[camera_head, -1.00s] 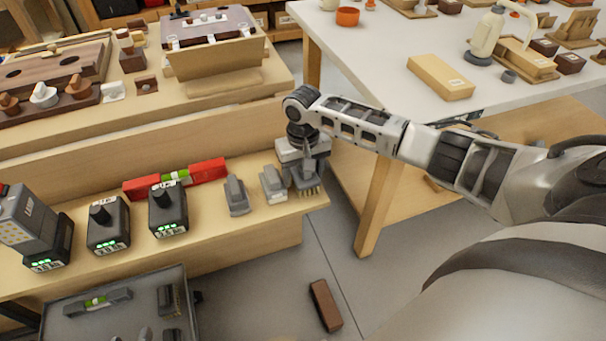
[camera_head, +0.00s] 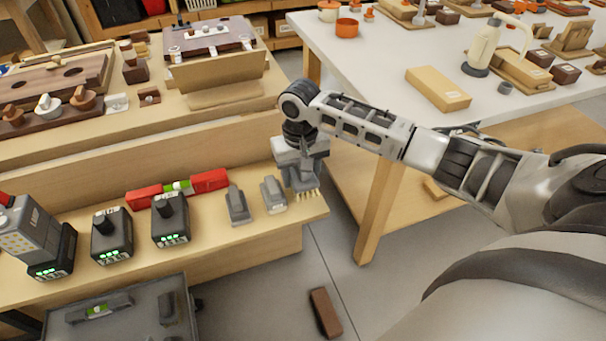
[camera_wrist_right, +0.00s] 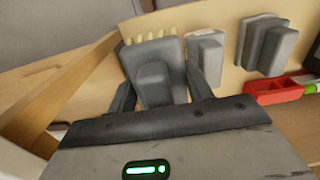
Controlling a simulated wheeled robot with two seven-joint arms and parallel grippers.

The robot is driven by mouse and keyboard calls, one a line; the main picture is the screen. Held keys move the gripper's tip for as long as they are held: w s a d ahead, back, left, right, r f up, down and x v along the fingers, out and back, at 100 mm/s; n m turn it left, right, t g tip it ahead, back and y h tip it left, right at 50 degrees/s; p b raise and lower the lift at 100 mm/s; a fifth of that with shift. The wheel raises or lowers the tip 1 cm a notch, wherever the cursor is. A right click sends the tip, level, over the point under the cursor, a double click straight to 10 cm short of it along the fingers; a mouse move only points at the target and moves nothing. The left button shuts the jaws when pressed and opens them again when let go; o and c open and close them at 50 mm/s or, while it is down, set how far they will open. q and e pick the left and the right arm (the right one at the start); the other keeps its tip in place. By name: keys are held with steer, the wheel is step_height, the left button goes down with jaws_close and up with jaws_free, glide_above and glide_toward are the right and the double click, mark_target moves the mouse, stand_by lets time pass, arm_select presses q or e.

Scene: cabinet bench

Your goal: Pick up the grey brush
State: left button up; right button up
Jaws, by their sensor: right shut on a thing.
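The grey brush (camera_head: 303,183) with pale bristles is at the right end of the lower wooden shelf. My right gripper (camera_head: 300,165) is above it and shut on its grey body. In the right wrist view the brush (camera_wrist_right: 156,72) lies between the two fingers of my right gripper (camera_wrist_right: 160,92), with its bristles at the far side. In the head view the gripper hides much of its upper part. I cannot tell whether the bristles still touch the shelf. My left gripper is not in view.
Two grey tools, a nearer one (camera_head: 273,194) and a farther one (camera_head: 238,205), stand left of the brush. A red level (camera_head: 208,181) and several black battery packs (camera_head: 170,222) follow on the shelf (camera_head: 262,232). A white table (camera_head: 380,50) stands at right; a brown block (camera_head: 325,312) lies on the floor.

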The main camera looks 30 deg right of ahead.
mark_target(297, 182)
steer(key=r, duration=0.1)
steer(key=s+a+r, duration=0.1)
steer(key=s+a+r+p, duration=0.1)
steer(key=r, duration=0.1)
steer(key=shift+a, duration=0.15)
steer(key=s+a+r+p, duration=0.1)
steer(key=s+a+r, duration=0.2)
steer(key=s+a, duration=0.3)
steer(key=shift+a+r, duration=0.3)
steer(key=shift+r, duration=0.05)
steer(key=shift+s, duration=0.1)
